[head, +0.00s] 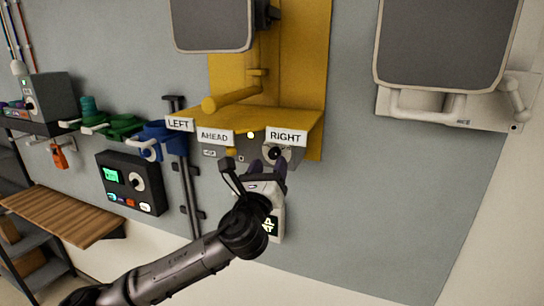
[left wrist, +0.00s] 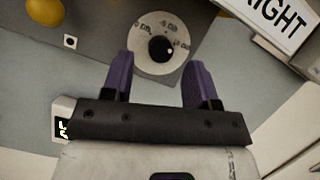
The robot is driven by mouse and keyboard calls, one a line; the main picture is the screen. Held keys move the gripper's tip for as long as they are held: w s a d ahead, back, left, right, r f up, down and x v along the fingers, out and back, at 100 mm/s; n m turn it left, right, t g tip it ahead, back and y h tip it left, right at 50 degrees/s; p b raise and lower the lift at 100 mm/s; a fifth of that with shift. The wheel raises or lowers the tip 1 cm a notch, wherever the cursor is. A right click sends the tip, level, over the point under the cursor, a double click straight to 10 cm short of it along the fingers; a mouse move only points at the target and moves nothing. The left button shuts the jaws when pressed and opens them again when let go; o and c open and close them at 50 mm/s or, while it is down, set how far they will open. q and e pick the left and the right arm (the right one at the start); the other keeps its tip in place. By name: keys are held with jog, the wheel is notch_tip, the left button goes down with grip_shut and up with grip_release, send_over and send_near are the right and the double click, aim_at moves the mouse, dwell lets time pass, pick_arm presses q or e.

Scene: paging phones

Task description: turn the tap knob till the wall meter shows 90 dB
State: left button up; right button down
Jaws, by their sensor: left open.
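The knob (head: 274,153) is black and round, on a grey panel under the RIGHT label. My right gripper is not in view.
A yellow shelf (head: 300,122) with LEFT, AHEAD and RIGHT labels overhangs the panel. A yellow button (left wrist: 44,10) is on the same panel. A dark box (head: 130,184) with a green screen and another knob is to the left. A wooden shelf (head: 62,214) stands lower left.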

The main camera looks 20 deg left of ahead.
aim_at(275, 153)
pick_arm(q)
jog(key=shift+x, duration=1.25)
jog(key=c, duration=0.9)
